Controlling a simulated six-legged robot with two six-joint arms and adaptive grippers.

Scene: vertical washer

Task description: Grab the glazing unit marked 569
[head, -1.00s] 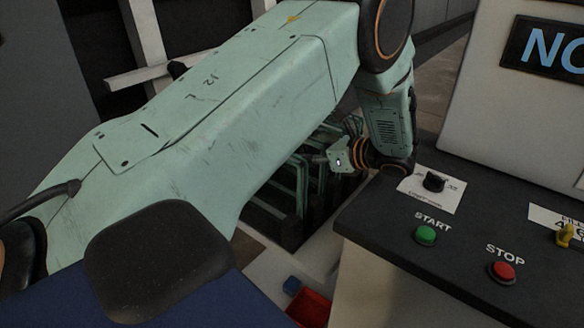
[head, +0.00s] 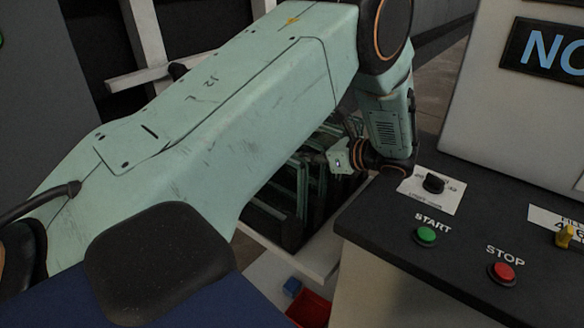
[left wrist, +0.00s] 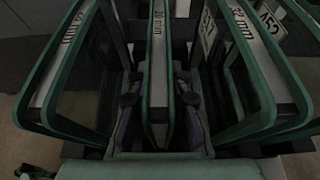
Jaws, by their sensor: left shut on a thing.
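Several green-edged glazing units (head: 290,185) stand on edge in a rack, partly hidden behind my left arm in the head view. In the left wrist view, my left gripper (left wrist: 159,100) has one finger on each side of the middle unit (left wrist: 158,50) and is shut on it. The unit's top edge carries a thickness mark in mm; its number label does not show. A unit to the right (left wrist: 240,70) has a white label at its left that I cannot read surely. The far-right unit has a label (left wrist: 269,21) that seems to read 452. My right gripper is out of view.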

